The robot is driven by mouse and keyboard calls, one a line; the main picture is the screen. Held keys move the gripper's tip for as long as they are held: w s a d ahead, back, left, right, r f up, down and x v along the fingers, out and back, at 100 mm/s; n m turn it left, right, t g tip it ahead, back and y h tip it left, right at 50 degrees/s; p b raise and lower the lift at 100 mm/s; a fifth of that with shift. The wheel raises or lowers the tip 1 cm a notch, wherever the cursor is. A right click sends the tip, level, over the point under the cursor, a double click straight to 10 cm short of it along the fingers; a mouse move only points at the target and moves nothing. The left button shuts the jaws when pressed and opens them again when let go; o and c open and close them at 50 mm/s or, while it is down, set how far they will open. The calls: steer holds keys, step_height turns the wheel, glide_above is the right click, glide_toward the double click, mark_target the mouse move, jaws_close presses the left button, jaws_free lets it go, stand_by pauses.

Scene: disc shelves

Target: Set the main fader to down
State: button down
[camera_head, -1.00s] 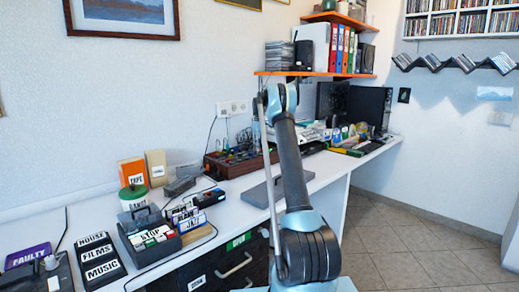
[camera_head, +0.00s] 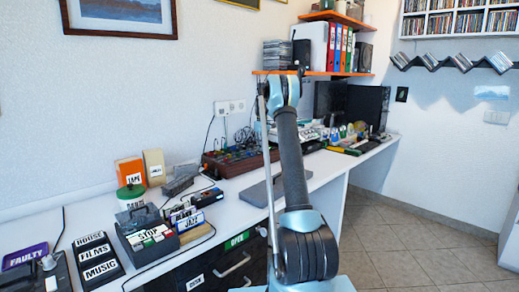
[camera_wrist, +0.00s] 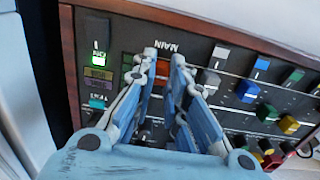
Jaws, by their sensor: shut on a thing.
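The mixer with wooden sides (camera_head: 240,160) stands on the white desk against the wall. Its dark panel (camera_wrist: 228,54) fills much of the wrist view, with the upside-down word MAIN (camera_wrist: 169,46) printed on it. My gripper (camera_wrist: 165,62) reaches over the panel beside that word. Its two fingers are shut on the main fader, whose red cap (camera_wrist: 161,71) shows partly between them. The fingers hide the rest of the fader and its slot, so its position is unclear. In the head view my arm hides the gripper.
Grey (camera_wrist: 220,52), blue (camera_wrist: 248,91), green and yellow caps sit on the right of the panel in the wrist view. A lit green switch (camera_wrist: 95,63) is at its left. A grey laptop-like slab (camera_head: 262,189) lies in front of the mixer.

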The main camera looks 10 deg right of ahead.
steer(key=shift+d, duration=0.1)
steer(key=c, duration=1.6)
jaws_free()
steer(key=shift+r, duration=0.1)
step_height(320, 180, up, 12)
steer(key=shift+w, duration=0.1)
